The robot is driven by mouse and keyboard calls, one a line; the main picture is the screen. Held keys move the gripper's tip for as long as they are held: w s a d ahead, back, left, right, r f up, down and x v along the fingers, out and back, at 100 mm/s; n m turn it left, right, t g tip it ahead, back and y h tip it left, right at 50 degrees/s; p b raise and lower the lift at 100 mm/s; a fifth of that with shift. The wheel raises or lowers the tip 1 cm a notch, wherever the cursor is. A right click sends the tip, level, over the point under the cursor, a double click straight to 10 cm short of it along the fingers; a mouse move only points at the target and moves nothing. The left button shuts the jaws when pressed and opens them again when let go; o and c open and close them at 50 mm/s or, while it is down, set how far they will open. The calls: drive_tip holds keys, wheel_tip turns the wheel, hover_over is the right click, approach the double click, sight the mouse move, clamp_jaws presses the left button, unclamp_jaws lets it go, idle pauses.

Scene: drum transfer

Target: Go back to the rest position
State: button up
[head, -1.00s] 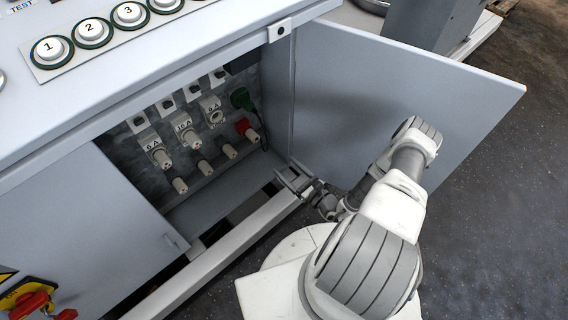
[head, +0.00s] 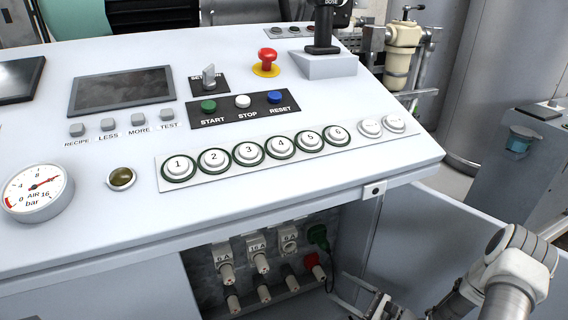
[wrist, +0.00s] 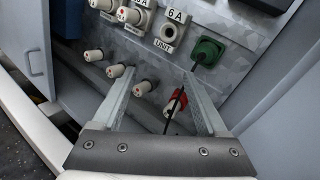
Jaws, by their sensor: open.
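My gripper (wrist: 158,78) is open, its two fingers spread with nothing held between them. It points at the fuse panel in the open cabinet. A socket marked 6 A (wrist: 168,32) is above. In the head view my gripper (head: 352,290) is at the lower edge, in front of the cabinet opening, partly cut off.
The open grey cabinet door (head: 425,235) stands right of the opening, close to my arm. The console top (head: 120,200) overhangs the cabinet, with numbered buttons, a gauge (head: 37,190) and a red stop button (head: 267,60). A grey unit (head: 525,160) stands at the right.

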drive_tip(key=s+a+r+n+g+h, duration=0.1)
drive_tip(key=s+a+r+n+g, duration=0.15)
drive_tip(key=r+n+g, duration=0.35)
drive_tip(key=s+a+r+n+g+h, duration=0.1)
drive_tip(key=s+a+r+n+g, duration=0.15)
drive_tip(key=r, duration=0.55)
drive_tip(key=s+a+r+n+g+h, duration=0.1)
drive_tip(key=s+a+r+n+g, duration=0.15)
drive_tip(key=r+n, duration=0.4)
drive_tip(key=s+d+r+n+t+h, duration=0.25)
drive_tip(key=s+r+n+h, duration=0.2)
drive_tip(key=s+r, duration=0.35)
drive_tip(key=s+d+r+n+t+h, duration=0.25)
drive_tip(key=s+r+h, duration=0.35)
drive_tip(key=r, duration=0.3)
wheel_tip(320, 180, up, 22)
drive_tip(key=p, duration=2.1)
drive_tip(key=shift+w+a+n+p, duration=0.15)
drive_tip(key=shift+w+n+p, duration=0.15)
drive_tip(key=shift+p, duration=0.1)
